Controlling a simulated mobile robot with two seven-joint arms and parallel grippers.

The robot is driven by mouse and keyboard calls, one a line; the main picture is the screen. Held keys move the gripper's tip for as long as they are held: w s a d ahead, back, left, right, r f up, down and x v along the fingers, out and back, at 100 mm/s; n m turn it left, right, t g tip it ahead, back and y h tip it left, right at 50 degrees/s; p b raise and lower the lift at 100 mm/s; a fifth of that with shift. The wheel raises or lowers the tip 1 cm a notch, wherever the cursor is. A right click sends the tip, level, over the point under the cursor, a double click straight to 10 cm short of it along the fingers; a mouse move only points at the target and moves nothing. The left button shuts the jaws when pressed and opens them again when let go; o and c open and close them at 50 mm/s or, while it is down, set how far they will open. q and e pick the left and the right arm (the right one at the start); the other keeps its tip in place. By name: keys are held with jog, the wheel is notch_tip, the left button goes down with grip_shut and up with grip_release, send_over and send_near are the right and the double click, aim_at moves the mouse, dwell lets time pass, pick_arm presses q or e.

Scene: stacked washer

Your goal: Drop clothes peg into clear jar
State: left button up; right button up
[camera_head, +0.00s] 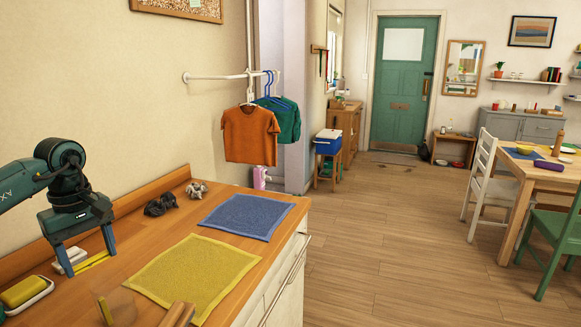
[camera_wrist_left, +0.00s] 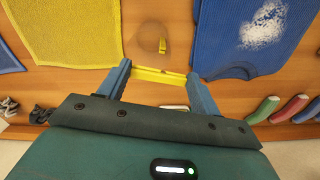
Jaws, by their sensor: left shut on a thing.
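My left gripper (camera_head: 90,258) hangs over the wooden counter in the head view, with its fingers pointing down. It is shut on a yellow clothes peg (camera_wrist_left: 160,76), which spans the gap between the two fingertips in the left wrist view. The clear jar (camera_head: 122,303) stands on the counter near the bottom edge of the head view, apart from the gripper. It also shows in the left wrist view (camera_wrist_left: 147,36), just beyond the held peg. A small yellow piece (camera_wrist_left: 163,46) shows in the jar. My right gripper is not in view.
A yellow cloth (camera_head: 195,275) and a blue cloth (camera_head: 247,215) lie flat on the counter. A yellow sponge on a white dish (camera_head: 24,292) is at the lower left. Dark and grey crumpled items (camera_head: 162,205) lie near the wall. A wooden object (camera_head: 178,315) shows at the bottom edge.

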aim_at(91, 260)
pick_arm(q)
notch_tip(91, 260, down, 4)
jog(key=b, duration=0.3)
jog(key=shift+r, duration=0.1)
jog(key=shift+f+b, duration=0.35)
jog(key=shift+f, duration=0.1)
jog(key=o, duration=1)
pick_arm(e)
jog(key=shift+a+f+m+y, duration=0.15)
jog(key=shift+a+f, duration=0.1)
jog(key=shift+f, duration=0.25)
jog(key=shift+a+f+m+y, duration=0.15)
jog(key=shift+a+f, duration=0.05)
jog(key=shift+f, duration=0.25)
pick_arm(q)
jog(key=shift+r, duration=0.1)
notch_tip(91, 260, up, 12)
jog(key=shift+r+p, duration=0.1)
jog(key=shift+p, duration=0.85)
jog(key=shift+r, duration=0.45)
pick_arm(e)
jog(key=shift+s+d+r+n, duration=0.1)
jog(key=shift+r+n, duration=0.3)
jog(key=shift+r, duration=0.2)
